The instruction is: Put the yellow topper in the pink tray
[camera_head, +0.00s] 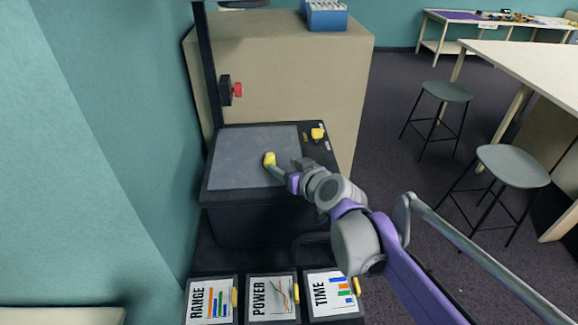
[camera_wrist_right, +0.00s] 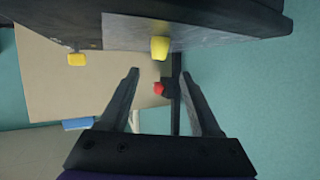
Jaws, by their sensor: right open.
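A small yellow block (camera_head: 269,159), which looks like the yellow topper, sits on the grey plate (camera_head: 235,165) of a black stand. It also shows in the right wrist view (camera_wrist_right: 160,48), ahead of the fingers and roughly centred between them. My right gripper (camera_wrist_right: 160,75) is open and empty; in the head view it points at the block from the right, close to it. Whether a finger touches the block I cannot tell. A second yellow piece (camera_head: 317,134) is on the stand's dark right strip. No pink tray is in view. My left gripper is not in view.
A dark post with a red knob (camera_head: 238,90) rises at the stand's back left. A beige cabinet (camera_head: 280,70) with a blue box (camera_head: 327,17) stands behind. RANGE, POWER and TIME cards (camera_head: 271,297) lie in front. Stools (camera_head: 513,166) and a table stand right, with floor between.

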